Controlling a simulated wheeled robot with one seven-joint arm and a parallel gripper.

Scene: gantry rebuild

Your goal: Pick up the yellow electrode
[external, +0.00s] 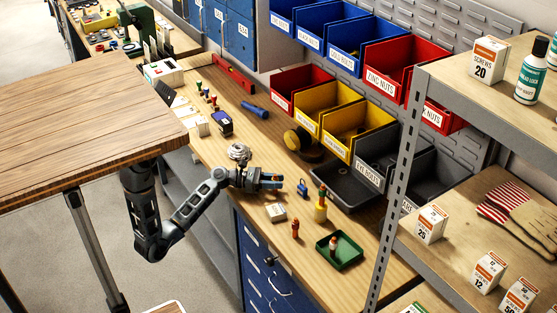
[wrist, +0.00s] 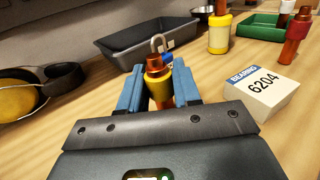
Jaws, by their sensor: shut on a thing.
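The yellow electrode (wrist: 158,88), a small yellow body with a copper-coloured top, stands between the blue fingers of my gripper (wrist: 157,92) in the wrist view. The fingers are shut on it, one on each side. Its lower part is hidden behind the gripper body. In the external view my gripper (external: 271,180) is low over the wooden bench, and the electrode is mostly hidden by the fingers.
A padlock (external: 302,188) lies just beyond the fingers. A dark grey tray (wrist: 150,48) is behind it.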

